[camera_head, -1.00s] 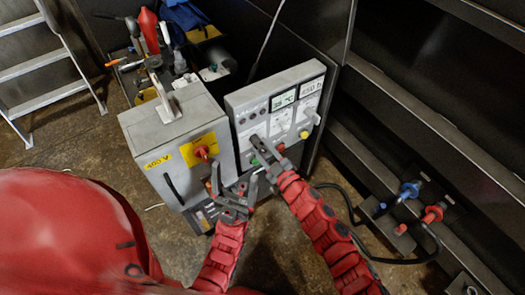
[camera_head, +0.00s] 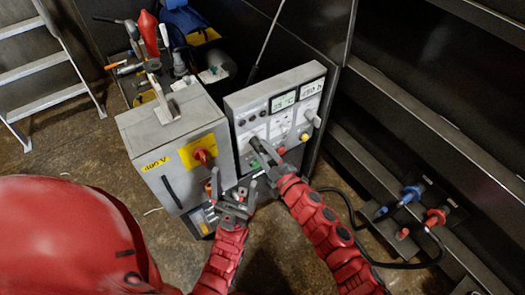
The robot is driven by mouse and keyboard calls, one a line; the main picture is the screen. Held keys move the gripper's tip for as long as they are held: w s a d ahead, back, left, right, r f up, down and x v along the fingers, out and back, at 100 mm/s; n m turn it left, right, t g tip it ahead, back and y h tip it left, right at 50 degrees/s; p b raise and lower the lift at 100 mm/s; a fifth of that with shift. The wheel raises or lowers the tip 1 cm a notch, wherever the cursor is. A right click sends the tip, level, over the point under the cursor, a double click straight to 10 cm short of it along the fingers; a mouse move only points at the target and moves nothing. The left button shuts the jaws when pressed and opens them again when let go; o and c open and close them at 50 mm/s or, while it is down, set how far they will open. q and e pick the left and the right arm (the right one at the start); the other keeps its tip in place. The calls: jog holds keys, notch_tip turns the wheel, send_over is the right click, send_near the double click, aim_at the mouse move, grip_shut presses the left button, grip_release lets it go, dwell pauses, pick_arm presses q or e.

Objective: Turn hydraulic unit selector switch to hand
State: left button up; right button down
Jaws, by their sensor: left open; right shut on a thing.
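The grey control panel (camera_head: 243,100) stands in the middle, with two small displays, dials and knobs on its face. My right gripper (camera_head: 256,146) is at the panel's lower left part, its fingers shut on what looks like a selector switch there. The fingers hide most of that switch, so its setting cannot be read. My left gripper (camera_head: 229,188) is open and empty, below and left of the right one, in front of the grey cabinet's lower right edge.
A grey cabinet (camera_head: 181,125) with a red rotary switch (camera_head: 202,155) on a yellow plate stands left of the panel. Tools fill a bin behind it. A stepladder (camera_head: 45,90) is at far left. Blue (camera_head: 411,194) and red (camera_head: 436,216) connectors with a black cable are at right.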

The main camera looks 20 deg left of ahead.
jog(key=c, duration=0.9)
grip_release()
jog(key=shift+o, duration=0.2)
jog(key=v, duration=1.7)
jog(key=shift+d+p, duration=0.2)
jog(key=shift+p, duration=0.2)
jog(key=shift+s+f, duration=0.1)
jog(key=shift+s, duration=0.05)
